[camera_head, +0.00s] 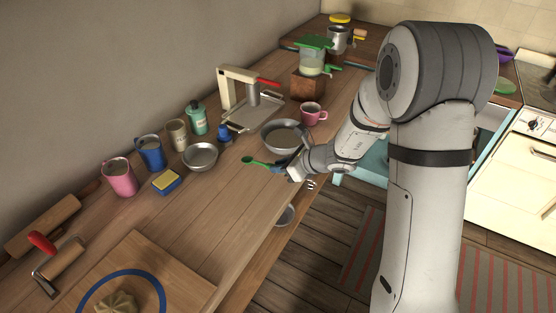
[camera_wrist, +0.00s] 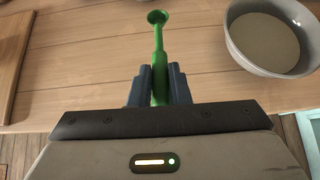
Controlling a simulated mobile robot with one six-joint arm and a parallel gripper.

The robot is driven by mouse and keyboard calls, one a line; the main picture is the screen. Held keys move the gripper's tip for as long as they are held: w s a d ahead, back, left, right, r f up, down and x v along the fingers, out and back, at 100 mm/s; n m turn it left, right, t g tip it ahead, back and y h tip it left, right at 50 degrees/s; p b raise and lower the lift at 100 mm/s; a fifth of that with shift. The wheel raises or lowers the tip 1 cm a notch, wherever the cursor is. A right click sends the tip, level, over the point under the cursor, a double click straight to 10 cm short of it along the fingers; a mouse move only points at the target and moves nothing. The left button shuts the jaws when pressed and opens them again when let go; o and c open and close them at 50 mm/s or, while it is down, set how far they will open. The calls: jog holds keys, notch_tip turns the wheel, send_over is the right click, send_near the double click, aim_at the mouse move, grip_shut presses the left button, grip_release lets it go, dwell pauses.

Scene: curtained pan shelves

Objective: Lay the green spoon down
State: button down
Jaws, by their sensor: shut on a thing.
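The green spoon (camera_wrist: 158,38) is held between the two fingers of my gripper (camera_wrist: 159,78) in the wrist view. Its round end points away from me over the wooden counter. In the head view the green spoon (camera_head: 256,162) sticks out to the left from my gripper (camera_head: 281,168), near the counter's right edge. My gripper is shut on the spoon. Whether the spoon touches the counter cannot be told.
A grey bowl (camera_head: 283,138) stands just behind my gripper; it also shows at upper right in the wrist view (camera_wrist: 240,45). A smaller metal bowl (camera_head: 200,157), a yellow-blue sponge (camera_head: 166,182) and several mugs stand to the left. The counter (camera_head: 222,205) in front is bare.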

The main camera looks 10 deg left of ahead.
jog(key=shift+s+a+b, duration=0.1)
jog(key=shift+b, duration=0.25)
jog(key=b, duration=0.7)
send_over(282, 195)
jog(key=f, duration=0.6)
jog(key=shift+a+f, duration=0.25)
jog(key=shift+a, duration=0.1)
jog(key=shift+s+d+f+t+y+b, duration=0.15)
jog(key=shift+f+y+b, duration=0.3)
jog(key=shift+b, duration=1.2)
jog(key=shift+w+d+f+t+y+b, duration=0.15)
jog(key=shift+f+y+b, duration=0.3)
jog(key=shift+b, duration=1.15)
jog(key=shift+s+d+f+t+y+b, duration=0.1)
jog(key=shift+f+t+y+b, duration=0.35)
jog(key=shift+b, duration=1.2)
jog(key=shift+g, duration=0.25)
jog(key=c, duration=1.7)
grip_release()
jog(key=shift+o, duration=0.4)
jog(key=o, duration=0.5)
